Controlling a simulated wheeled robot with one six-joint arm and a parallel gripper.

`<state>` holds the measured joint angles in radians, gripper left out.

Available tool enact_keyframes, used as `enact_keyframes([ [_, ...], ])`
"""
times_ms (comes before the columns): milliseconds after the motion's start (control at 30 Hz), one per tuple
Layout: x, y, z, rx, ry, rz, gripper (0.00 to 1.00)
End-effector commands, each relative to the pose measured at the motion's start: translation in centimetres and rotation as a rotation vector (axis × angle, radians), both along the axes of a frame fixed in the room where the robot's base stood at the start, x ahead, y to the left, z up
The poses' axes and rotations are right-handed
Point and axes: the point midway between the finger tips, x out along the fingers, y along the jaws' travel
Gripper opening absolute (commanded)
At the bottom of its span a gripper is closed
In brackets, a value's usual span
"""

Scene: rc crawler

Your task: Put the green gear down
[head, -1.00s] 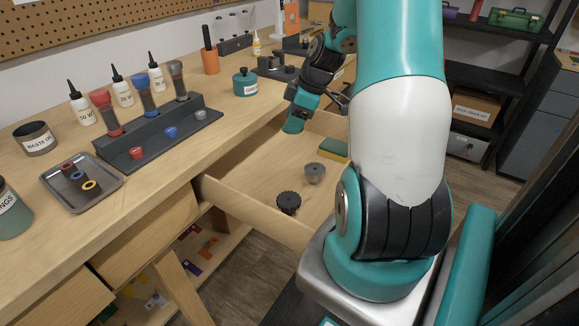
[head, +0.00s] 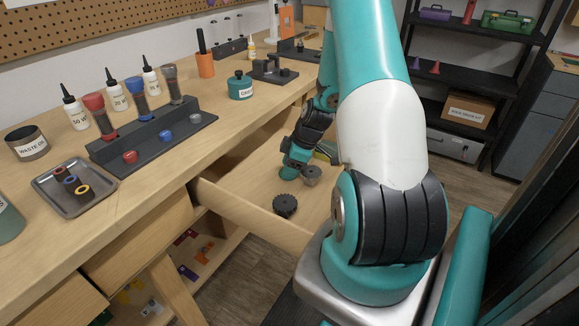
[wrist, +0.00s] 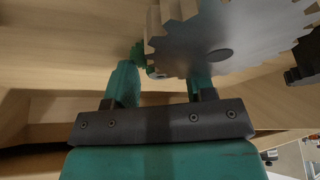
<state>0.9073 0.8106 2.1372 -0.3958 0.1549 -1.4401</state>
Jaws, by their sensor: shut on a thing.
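My gripper (wrist: 160,84) is low inside the open drawer (head: 245,210), shut on the green gear (wrist: 138,54). Only a small toothed edge of the green gear shows at the left fingertip in the wrist view; the rest is hidden. In the head view my gripper (head: 292,168) hides the green gear. Whether the green gear touches the drawer floor, I cannot tell.
A grey gear (head: 311,175) stands right beside my gripper; it looms large in the wrist view (wrist: 235,35), covering the right fingertip. A black gear (head: 285,205) lies nearer the drawer's front. A sponge (head: 327,150) lies partly hidden behind my arm.

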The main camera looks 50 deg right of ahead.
Motion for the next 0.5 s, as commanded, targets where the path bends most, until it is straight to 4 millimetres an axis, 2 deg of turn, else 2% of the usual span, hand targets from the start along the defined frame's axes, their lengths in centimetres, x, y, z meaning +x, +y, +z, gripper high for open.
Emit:
enact_keyframes([
  [167,-0.02,0.01,-0.38,0.001,0.001,0.0,0.28],
  [200,0.0,0.01,-0.22,0.0,0.0,0.0,0.59],
  [267,-0.01,0.02,-0.21,0.001,0.001,0.0,0.73],
  [300,-0.02,0.02,-0.21,0.001,0.001,0.0,0.76],
  [500,-0.02,0.03,-0.18,0.002,0.001,0.0,0.76],
])
